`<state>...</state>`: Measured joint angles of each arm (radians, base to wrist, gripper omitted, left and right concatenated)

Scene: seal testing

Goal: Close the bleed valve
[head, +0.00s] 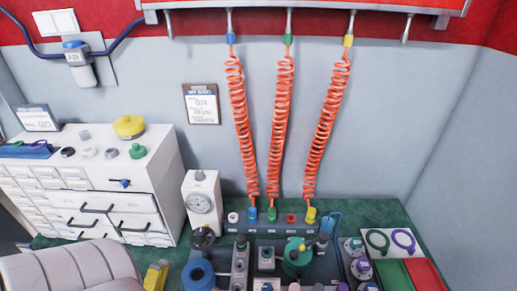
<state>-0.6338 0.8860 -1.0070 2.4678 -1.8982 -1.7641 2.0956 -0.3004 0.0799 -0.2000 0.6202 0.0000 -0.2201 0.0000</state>
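Neither of my grippers shows in the head view. No part is clearly marked as the bleed valve, so I cannot tell which it is. A dark manifold bar (292,228) on the green bench has blue, green, red and yellow fittings along its top. A small blue looped part (334,219) stands at its right end. A white gauge box (201,205) with a round dial stands left of the bar, with a black knob (203,237) in front of it. Whether any valve is open or closed is too small to tell.
Three orange coiled hoses (281,115) hang from the red rail to the bar. A green-capped fixture (296,257) and a blue ring (198,274) crowd the front. Red (425,273) and green trays lie right. A white drawer cabinet (92,190) and grey padded seat (70,268) stand left.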

